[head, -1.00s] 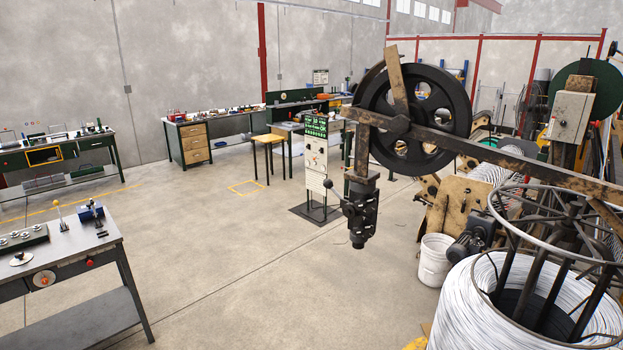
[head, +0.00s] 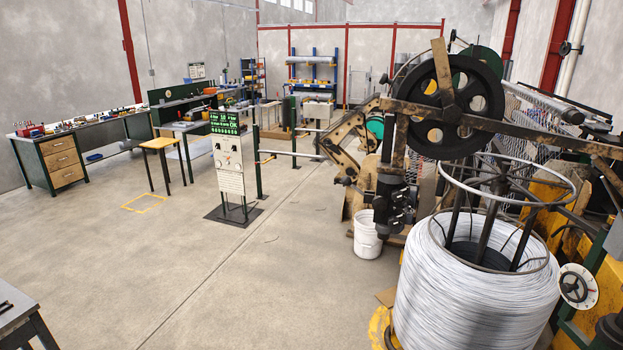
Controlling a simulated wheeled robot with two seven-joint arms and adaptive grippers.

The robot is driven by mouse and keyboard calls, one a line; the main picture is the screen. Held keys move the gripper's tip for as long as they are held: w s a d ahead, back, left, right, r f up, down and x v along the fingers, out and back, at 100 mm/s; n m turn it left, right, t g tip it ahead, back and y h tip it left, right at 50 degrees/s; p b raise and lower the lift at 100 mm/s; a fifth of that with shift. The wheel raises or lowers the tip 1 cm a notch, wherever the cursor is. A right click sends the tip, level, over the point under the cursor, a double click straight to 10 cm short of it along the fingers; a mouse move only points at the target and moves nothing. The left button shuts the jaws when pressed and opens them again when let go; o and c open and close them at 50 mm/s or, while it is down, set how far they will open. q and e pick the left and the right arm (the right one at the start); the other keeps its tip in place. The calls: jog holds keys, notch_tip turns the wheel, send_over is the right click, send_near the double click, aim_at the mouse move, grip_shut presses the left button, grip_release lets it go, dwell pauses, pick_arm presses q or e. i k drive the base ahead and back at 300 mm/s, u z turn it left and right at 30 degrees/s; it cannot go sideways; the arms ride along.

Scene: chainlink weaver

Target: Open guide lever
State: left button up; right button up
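A black guide unit (head: 391,205) hangs under the left end of a rusty beam, beside a large black spoked wheel (head: 448,92). A small dark part shows at the unit's left, against rusty machinery; I cannot tell whether it is the guide lever or how it is set. Below and to the right stands a big coil of white wire (head: 470,285) around a metal cage. Neither of my grippers is in view.
A control panel on a stand (head: 232,165) is left of the machine. A white bucket (head: 367,236) stands below the guide unit.

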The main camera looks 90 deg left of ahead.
aim_at(345, 180)
jog(key=u, duration=2.95)
jog(key=i, duration=0.5)
jog(key=z, duration=0.2)
